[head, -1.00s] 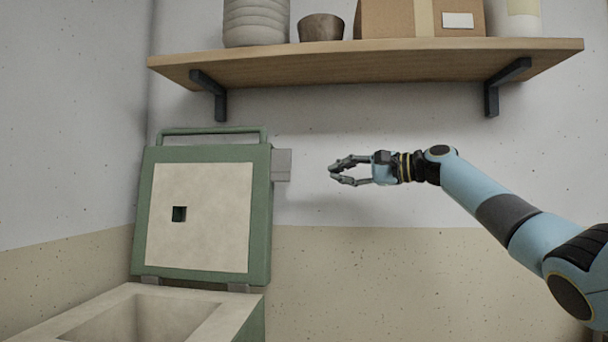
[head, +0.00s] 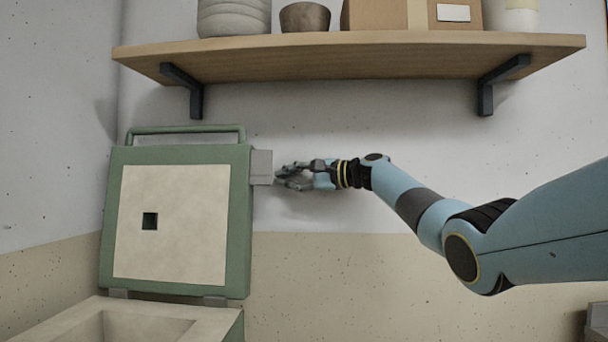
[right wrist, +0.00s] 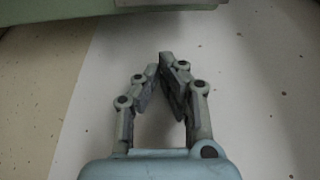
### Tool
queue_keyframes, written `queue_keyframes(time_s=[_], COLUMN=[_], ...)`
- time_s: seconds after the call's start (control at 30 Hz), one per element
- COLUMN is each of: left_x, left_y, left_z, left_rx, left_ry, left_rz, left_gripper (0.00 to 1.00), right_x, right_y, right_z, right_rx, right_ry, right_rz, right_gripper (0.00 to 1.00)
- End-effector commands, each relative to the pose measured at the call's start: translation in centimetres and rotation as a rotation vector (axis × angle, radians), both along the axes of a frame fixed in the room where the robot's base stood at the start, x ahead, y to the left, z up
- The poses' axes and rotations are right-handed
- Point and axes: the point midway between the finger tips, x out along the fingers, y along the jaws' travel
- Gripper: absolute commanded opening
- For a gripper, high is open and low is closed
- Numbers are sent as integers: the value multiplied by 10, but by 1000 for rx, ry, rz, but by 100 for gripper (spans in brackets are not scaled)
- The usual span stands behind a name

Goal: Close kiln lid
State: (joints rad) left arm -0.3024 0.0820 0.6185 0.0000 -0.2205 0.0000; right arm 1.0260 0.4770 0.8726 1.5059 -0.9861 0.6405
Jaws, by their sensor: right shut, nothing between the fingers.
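The kiln lid (head: 192,190) stands open and upright at the left, a green frame around a pale panel with a small dark square hole. It has a green bar handle (head: 185,129) along its top and a grey tab (head: 261,167) on its right edge. The kiln body (head: 66,320) is below, its pale rim and hollow partly in view. My right gripper (head: 281,177) is shut and empty, just right of the grey tab; I cannot tell whether they touch. In the right wrist view its fingertips (right wrist: 167,62) are together, with the lid's green edge (right wrist: 70,8) above. My left gripper is not in view.
A wooden shelf (head: 350,60) on dark brackets spans the wall above. It carries a ribbed grey pot (head: 233,18), a brown bowl (head: 304,17), a cardboard box (head: 380,14) and a pale jar (head: 510,18). A dark object (head: 597,322) stands at the lower right.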

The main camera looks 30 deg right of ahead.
Motion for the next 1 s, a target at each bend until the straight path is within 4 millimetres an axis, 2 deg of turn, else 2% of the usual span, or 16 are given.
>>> queue_keyframes(time_s=[0.03, 0.5, 1.0], left_x=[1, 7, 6], left_y=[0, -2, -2], left_z=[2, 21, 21], left_rx=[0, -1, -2], left_ry=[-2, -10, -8], left_rz=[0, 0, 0], left_gripper=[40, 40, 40], right_x=[6, -26, -28], right_y=[5, 25, 29], right_z=[1, 7, 7], right_rx=[3, -1, -3], right_ry=[1, 0, -5], right_rz=[3, 0, 1], right_gripper=[0, 0, 0])
